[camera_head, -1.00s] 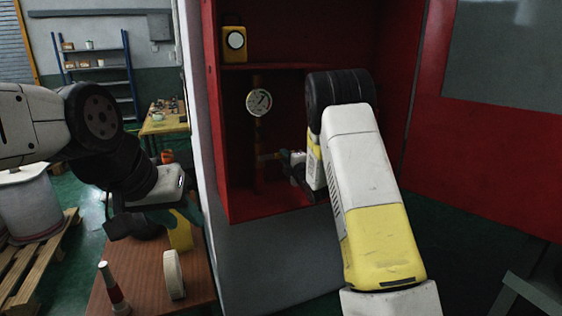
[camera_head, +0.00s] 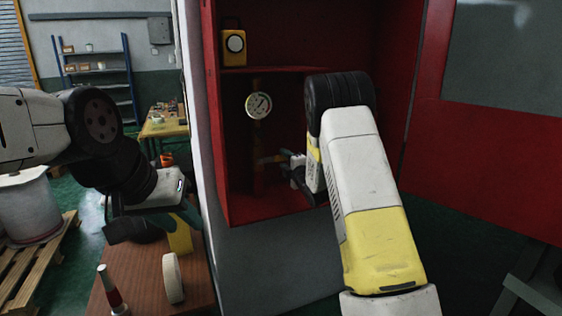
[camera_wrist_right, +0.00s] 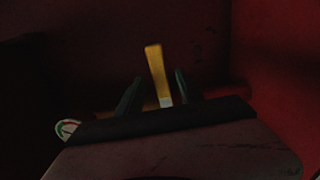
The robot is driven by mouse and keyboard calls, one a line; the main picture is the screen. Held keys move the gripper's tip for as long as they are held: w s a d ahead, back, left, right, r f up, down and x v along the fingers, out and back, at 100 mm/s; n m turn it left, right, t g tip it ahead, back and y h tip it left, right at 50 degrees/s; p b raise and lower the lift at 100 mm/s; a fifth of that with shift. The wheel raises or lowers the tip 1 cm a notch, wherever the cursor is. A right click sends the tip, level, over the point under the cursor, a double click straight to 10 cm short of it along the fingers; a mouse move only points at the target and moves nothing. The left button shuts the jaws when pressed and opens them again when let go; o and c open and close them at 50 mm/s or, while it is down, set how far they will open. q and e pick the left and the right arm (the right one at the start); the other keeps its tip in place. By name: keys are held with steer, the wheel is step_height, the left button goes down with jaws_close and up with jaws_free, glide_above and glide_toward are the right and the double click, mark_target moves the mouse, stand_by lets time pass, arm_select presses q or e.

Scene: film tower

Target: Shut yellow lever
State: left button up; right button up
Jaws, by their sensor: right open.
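The yellow lever (camera_wrist_right: 156,70) stands nearly upright in the right wrist view, leaning slightly left. It shows between the two dark fingers of my right gripper (camera_wrist_right: 156,92), which are apart, with a gap on both sides. In the head view my right gripper (camera_head: 285,160) is inside the red cabinet (camera_head: 270,208), beside the vertical pipe (camera_head: 257,180). The lever is not clearly visible there. My left gripper (camera_head: 155,220) hangs over the brown table at the left, near a yellow object; its opening is unclear.
A round gauge (camera_head: 259,105) sits on the pipe and also shows in the right wrist view (camera_wrist_right: 66,128). A yellow device (camera_head: 233,42) stands on the cabinet shelf.

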steer(key=v, duration=0.7)
steer(key=shift+s+d, duration=0.15)
steer(key=shift+s, duration=0.15)
steer(key=shift+r, duration=0.1)
